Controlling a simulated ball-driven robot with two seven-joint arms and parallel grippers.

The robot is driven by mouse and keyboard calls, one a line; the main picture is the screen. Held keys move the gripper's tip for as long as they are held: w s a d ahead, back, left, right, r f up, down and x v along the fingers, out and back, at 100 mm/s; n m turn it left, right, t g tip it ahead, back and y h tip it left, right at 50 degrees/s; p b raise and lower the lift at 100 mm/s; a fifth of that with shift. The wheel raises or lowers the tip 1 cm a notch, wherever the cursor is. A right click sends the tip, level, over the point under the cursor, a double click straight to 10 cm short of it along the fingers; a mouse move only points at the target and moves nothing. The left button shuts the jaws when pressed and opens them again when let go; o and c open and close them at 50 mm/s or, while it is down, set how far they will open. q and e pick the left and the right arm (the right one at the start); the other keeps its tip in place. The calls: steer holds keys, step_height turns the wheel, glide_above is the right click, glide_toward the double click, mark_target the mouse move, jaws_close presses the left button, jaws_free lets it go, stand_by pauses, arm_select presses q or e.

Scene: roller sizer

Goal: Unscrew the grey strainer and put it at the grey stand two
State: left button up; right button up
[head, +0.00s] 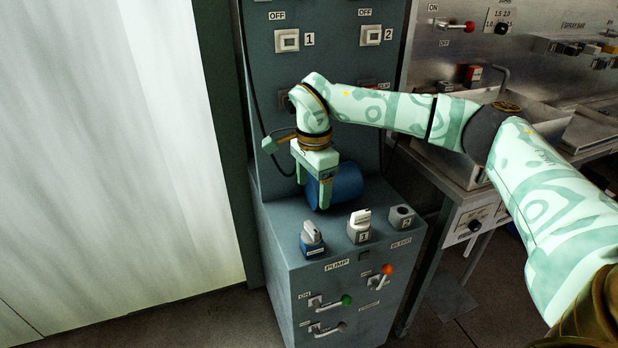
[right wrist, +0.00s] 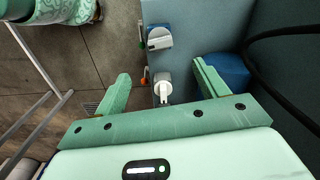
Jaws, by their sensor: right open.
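A grey-topped fitting (head: 312,238) sits on a blue base on the cabinet top; it also shows in the right wrist view (right wrist: 158,38). A whiter fitting (head: 360,219) sits upright at grey stand one (head: 359,236). I cannot tell for sure which fitting is the grey strainer. Grey stand two (head: 401,217), at the right, shows an empty dark hole. My right gripper (head: 312,187) is open, points down and holds nothing. It is above and behind the fittings, in front of a blue cylinder (head: 346,185). My left gripper is in neither view.
The upright panel (head: 337,65) with switches stands close behind my right gripper, with a black cable at its left. Levers with green (head: 346,299) and orange (head: 387,269) knobs stick out of the cabinet front. A metal bench (head: 450,160) stands at the right.

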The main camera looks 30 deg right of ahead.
mark_target(313, 225)
step_height(313, 225, down, 14)
steer(key=b, duration=0.4)
steer(key=shift+w+r, duration=0.1)
steer(key=shift+w, duration=0.05)
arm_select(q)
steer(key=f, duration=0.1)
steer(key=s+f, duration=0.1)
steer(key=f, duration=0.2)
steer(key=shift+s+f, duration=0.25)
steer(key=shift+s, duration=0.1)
